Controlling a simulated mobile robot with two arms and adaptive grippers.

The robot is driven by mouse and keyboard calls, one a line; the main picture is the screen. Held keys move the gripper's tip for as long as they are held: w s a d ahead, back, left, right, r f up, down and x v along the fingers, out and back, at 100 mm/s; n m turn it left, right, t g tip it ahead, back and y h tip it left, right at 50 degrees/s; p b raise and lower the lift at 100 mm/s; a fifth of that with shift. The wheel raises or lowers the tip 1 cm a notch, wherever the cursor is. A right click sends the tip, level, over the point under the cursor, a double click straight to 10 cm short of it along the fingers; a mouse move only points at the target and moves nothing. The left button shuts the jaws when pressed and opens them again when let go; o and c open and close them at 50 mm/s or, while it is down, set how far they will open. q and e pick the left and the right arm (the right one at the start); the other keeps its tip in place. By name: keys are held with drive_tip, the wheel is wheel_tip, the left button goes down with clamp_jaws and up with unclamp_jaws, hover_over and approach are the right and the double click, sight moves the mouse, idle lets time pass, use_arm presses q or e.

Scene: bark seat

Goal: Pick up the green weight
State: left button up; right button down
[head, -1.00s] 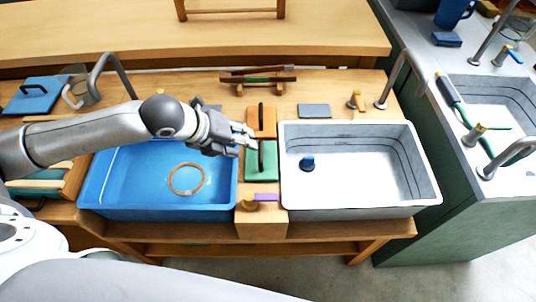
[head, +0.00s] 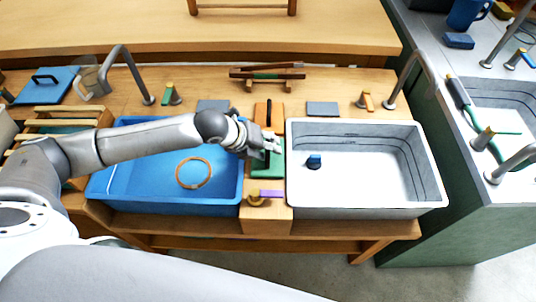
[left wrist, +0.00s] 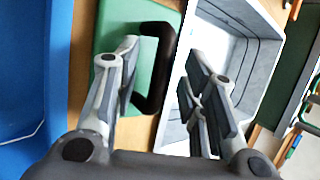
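The green weight (head: 268,172), a flat green block with a black handle, sits on the wooden strip between the blue and white basins. It also shows in the left wrist view (left wrist: 112,25), where its black handle (left wrist: 168,42) arches up from the block. My left gripper (head: 273,148) is over the weight and partly hides it and its handle in the head view. In the left wrist view the left gripper (left wrist: 165,58) is open, with the handle appearing between its spread fingers. Whether a finger touches it, I cannot tell. My right gripper is out of view.
The blue basin (head: 135,200) holds a tan ring (head: 194,173). The white basin (head: 365,212) holds a small dark blue object (head: 314,162). An orange weight (head: 262,112) stands just behind the green one. A purple-handled tap (head: 262,196) is in front.

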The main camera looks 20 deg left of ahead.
use_arm(q)
clamp_jaws()
idle(0.4)
drive_tip(key=shift+r, duration=0.15)
drive_tip(key=shift+w+r, duration=0.1)
drive_tip(key=shift+r, duration=0.35)
wheel_tip(320, 180, up, 2)
drive_tip(key=shift+r+b, duration=0.15)
drive_tip(key=shift+b, duration=0.15)
drive_tip(key=s+a+r, duration=0.7)
drive_tip(key=s+r, duration=0.2)
drive_tip(key=s, duration=0.3)
drive_tip(key=shift+a+r, duration=0.2)
drive_tip(key=shift+r, duration=0.1)
